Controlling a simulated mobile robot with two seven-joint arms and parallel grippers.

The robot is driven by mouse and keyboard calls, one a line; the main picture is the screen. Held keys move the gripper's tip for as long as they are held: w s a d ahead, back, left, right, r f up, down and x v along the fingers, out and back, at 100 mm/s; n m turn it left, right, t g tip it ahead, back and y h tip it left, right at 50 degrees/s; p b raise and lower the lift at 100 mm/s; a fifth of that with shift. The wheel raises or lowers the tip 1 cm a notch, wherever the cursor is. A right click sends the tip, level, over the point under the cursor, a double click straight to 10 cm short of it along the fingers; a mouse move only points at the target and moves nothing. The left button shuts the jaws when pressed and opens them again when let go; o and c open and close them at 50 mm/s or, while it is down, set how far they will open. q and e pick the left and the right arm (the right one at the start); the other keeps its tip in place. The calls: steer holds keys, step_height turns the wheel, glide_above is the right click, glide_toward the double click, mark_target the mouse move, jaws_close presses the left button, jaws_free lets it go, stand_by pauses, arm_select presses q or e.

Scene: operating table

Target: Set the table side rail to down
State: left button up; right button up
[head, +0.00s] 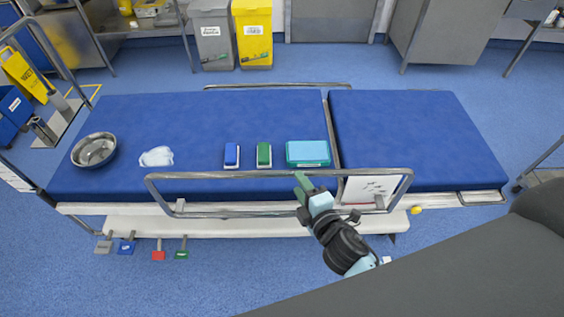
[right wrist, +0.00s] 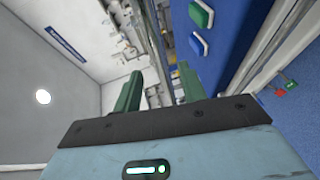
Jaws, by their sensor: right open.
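The near side rail (head: 230,174) is a long metal loop along the front edge of the blue-padded operating table (head: 420,140). It looks raised, with its top bar showing across the front of the padding. A white panel with small markings (head: 368,188) shows inside its right end. My right gripper (head: 303,186) is at the rail's top bar, right of its middle; I cannot tell whether it touches. In the right wrist view its two green fingers (right wrist: 158,88) are apart with nothing between them. My left gripper is not in view.
On the table are a steel bowl (head: 94,150), white gauze (head: 156,156), a blue item (head: 232,155), a green item (head: 264,154) and a teal box (head: 308,153). Coloured pedals (head: 126,246) stick out low at the front left. A yellow knob (head: 416,210) is right of the rail.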

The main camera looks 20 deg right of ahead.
steer(key=d+x, duration=0.1)
steer(key=x, duration=0.6)
steer(key=shift+w+a, duration=0.35)
steer(key=shift+a, duration=0.1)
jaws_close()
